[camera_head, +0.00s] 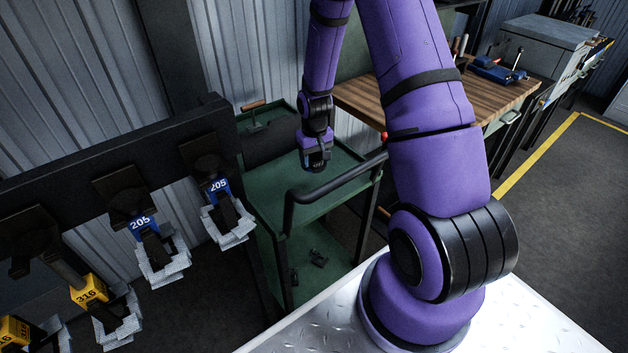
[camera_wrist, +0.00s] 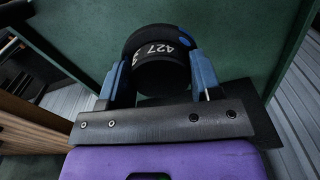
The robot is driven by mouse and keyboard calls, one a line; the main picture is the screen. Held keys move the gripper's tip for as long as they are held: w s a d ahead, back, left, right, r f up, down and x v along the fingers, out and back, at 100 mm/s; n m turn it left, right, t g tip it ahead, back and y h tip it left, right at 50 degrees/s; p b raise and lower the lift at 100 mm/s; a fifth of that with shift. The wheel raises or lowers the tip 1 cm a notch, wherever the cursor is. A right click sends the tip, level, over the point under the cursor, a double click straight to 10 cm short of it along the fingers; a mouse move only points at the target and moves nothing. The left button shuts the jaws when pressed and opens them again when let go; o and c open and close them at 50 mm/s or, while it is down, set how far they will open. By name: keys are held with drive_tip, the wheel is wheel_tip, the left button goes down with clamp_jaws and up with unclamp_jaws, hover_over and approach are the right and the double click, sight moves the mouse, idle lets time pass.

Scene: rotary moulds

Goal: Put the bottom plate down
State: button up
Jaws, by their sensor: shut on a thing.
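A round black piece (camera_wrist: 165,74) with a light "427" marking on its band sits between the fingers of my gripper (camera_wrist: 158,68) in the wrist view; I take it to be the bottom plate. The two blue fingers are shut on its sides. A green surface lies behind it. In the head view my gripper (camera_head: 317,163) points down over the top tray of the green cart (camera_head: 335,185). The held piece is too small and dark to make out there. I cannot tell whether it touches the tray.
The cart has a dark push handle (camera_head: 335,181) at its near right side and small dark items on its lower shelf. A dark rack (camera_head: 100,160) with moulds marked 205 and 316 stands left. A wooden workbench (camera_head: 500,95) stands behind right. The grey floor at right is clear.

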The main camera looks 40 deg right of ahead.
sight(315, 185)
drive_tip(key=shift+f, duration=3.95)
drive_tip(key=shift+f, duration=0.1)
drive_tip(key=o, duration=1.1)
